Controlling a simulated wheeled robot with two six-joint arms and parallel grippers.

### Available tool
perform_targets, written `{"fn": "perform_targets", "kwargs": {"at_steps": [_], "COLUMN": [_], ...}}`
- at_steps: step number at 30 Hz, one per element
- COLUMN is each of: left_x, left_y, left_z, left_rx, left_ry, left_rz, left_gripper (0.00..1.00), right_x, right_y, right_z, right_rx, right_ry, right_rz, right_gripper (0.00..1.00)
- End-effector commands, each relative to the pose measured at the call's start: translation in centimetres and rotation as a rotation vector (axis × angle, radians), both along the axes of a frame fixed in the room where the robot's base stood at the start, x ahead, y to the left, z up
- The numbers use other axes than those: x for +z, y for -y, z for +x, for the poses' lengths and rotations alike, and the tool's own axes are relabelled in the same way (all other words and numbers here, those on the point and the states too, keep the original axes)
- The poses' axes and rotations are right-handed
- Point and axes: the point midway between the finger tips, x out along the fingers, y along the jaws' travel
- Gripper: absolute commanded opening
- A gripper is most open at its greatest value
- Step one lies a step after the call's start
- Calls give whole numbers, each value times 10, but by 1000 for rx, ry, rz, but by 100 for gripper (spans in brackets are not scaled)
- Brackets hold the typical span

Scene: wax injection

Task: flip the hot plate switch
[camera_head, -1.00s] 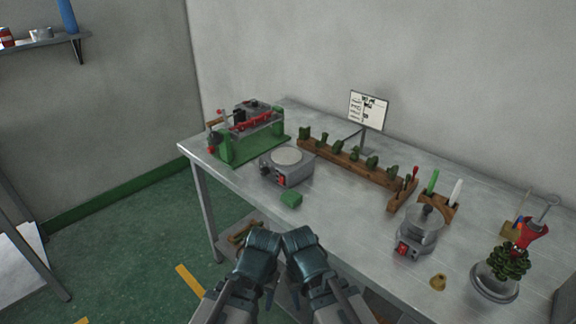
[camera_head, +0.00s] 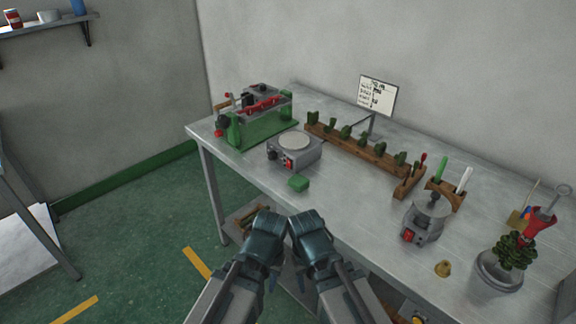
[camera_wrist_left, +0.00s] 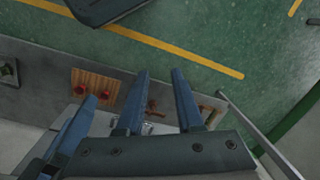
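The hot plate (camera_head: 309,156) is a grey box with a round pale top on the workbench, left of the middle in the head view. Its small red switch (camera_head: 288,163) is on the front face. My left gripper (camera_head: 266,262) and right gripper (camera_head: 322,262) hang side by side at the bench's front edge, apart from the hot plate. In the left wrist view, the left gripper (camera_wrist_left: 157,76) has its two blue fingers apart with nothing between them. The right gripper's fingers are not clear in the head view.
A metal pot with another red switch (camera_head: 408,236) and a plant (camera_head: 514,250) stand right. The bench's front middle (camera_head: 350,200) is clear.

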Motion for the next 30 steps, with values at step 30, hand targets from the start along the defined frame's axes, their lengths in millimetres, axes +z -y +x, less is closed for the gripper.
{"fn": "perform_targets", "kwargs": {"at_steps": [30], "left_x": [0], "left_y": [0], "left_z": [0], "left_rx": [0], "left_ry": [0], "left_rz": [0], "left_gripper": [0], "right_x": [0], "right_y": [0], "right_z": [0], "right_rx": [0], "right_ry": [0], "right_rz": [0], "right_gripper": [50]}}
